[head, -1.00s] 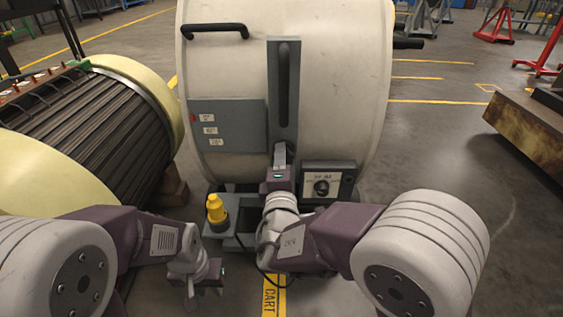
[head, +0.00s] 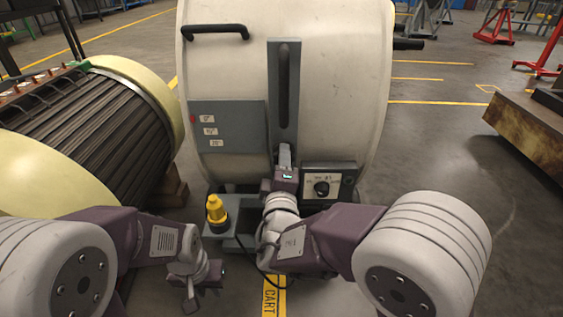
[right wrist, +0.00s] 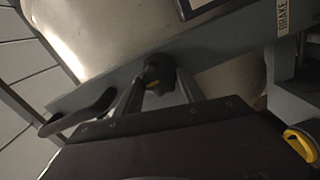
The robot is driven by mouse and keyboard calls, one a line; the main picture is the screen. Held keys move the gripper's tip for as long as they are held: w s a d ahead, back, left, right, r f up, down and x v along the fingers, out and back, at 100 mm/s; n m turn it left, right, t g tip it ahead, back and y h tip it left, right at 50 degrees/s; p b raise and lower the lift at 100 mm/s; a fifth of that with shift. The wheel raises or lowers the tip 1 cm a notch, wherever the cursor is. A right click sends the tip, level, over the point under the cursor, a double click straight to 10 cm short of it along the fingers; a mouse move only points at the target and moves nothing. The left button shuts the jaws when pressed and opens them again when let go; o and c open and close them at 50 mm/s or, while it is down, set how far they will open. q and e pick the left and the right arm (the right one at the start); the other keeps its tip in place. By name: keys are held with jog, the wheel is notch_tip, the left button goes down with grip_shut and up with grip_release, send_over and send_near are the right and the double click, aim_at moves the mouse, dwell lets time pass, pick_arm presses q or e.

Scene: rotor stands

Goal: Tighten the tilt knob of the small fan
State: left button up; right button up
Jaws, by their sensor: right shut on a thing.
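The fan (head: 335,85) is a big cream drum standing upright in front of me, with a grey upright bracket (head: 284,60) on its face. My right gripper (head: 285,158) is at the lower end of this bracket. In the right wrist view, my right gripper (right wrist: 160,86) has its two fingers on either side of a dark ribbed knob (right wrist: 160,68) and is shut on it. The knob is hidden behind the gripper in the head view. My left gripper (head: 190,300) hangs low at the left, away from the fan; its opening is unclear.
A control box (head: 322,186) with a black dial sits right of my right gripper. A yellow fitting (head: 216,210) stands on the grey base to the left. A ribbed roller (head: 90,120) with cream ends lies at the left. Open floor (head: 450,150) is at the right.

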jog(key=shift+f, duration=0.1)
jog(key=o, duration=1.4)
jog(key=shift+c, duration=0.2)
jog(key=shift+s, duration=0.1)
jog(key=s+p, duration=0.3)
jog(key=s, duration=0.6)
